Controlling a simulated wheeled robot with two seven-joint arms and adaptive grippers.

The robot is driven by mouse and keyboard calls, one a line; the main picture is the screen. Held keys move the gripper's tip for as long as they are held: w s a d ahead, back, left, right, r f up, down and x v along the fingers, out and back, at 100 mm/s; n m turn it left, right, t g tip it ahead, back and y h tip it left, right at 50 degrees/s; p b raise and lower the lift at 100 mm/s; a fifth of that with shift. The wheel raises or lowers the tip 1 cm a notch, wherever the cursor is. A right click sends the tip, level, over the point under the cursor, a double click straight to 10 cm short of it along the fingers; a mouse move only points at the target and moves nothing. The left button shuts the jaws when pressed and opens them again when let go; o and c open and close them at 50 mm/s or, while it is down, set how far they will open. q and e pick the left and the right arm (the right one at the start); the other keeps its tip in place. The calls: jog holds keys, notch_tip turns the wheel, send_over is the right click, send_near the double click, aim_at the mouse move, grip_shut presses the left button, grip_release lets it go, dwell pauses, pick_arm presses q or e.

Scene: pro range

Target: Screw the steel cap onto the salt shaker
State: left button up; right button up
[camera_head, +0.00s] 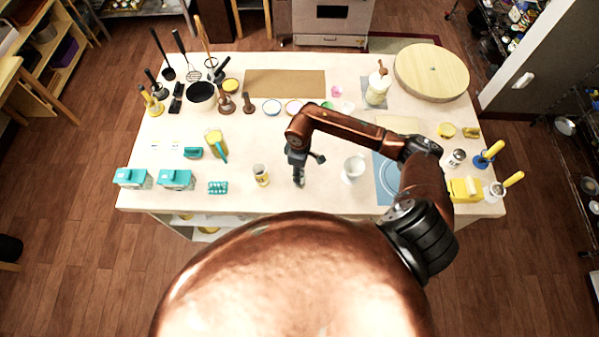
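A small shaker-like glass jar with a grey top (456,158) stands upright on the right side of the table. Another small clear jar with yellowish contents (261,175) stands near the front edge, left of my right gripper. I cannot tell for sure which is the salt shaker, and I cannot make out a separate steel cap. My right gripper (299,181) points down over the table's front middle, just right of the yellowish jar and apart from it. Its fingers look close together, but they are too small to tell whether they are shut or hold something. My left gripper is out of view.
A white cup (353,168) stands right of my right gripper, beside a blue mat (386,178). Teal boxes (175,179) and a teal egg carton (217,187) lie front left. A yellow jug (216,144) stands behind them. A round wooden board (432,72) lies back right.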

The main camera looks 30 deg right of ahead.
jog(key=shift+o, duration=0.7)
jog(key=n+b, duration=0.2)
jog(key=n, duration=0.2)
jog(key=shift+w+f+n, duration=0.1)
jog(key=shift+n, duration=0.7)
jog(key=n+b, duration=0.2)
jog(key=n, duration=0.1)
jog(key=shift+d+n+b, duration=0.1)
jog(key=shift+n+b, duration=0.5)
jog(key=shift+n, duration=1.1)
